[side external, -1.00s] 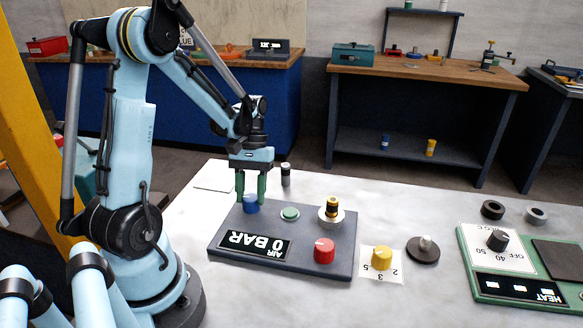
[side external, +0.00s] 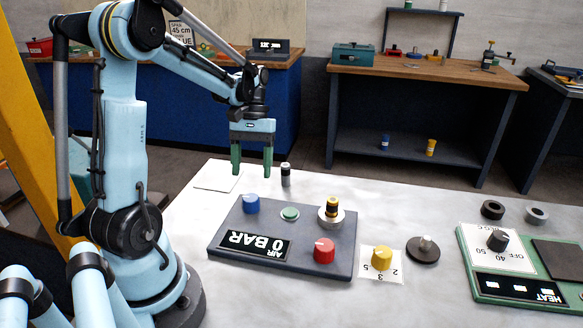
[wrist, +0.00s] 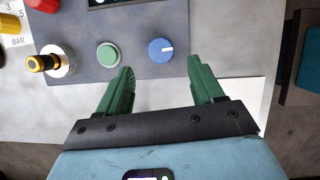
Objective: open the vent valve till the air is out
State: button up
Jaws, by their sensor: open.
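The grey air panel (side external: 224,243) lies on the pale table, and its display (side external: 255,246) reads AIR 0 BAR. A blue knob (side external: 251,204) sits at the panel's far left corner, with a white mark on its top in the wrist view (wrist: 161,50). A flat green button (side external: 290,214), a black and yellow knob on a pale collar (side external: 331,212) and a red knob (side external: 324,250) are also on the panel. No label names the vent valve. My gripper (side external: 252,172) is open and empty, raised above and behind the blue knob, apart from it.
A yellow knob on a scale card (side external: 382,258) and a dark disc with a pale peg (side external: 423,249) stand right of the panel. A green heat unit (side external: 520,287) is farther right. A small black cylinder (side external: 286,175) stands behind the panel.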

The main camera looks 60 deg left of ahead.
jog(key=shift+v, duration=2.85)
jog(key=shift+s, duration=0.1)
jog(key=d+m+t+y, duration=0.3)
jog(key=d+m+t, duration=0.7)
jog(key=d, duration=0.9)
jog(key=shift+w+d+f+y, duration=0.2)
jog(key=shift+w+y, duration=0.1)
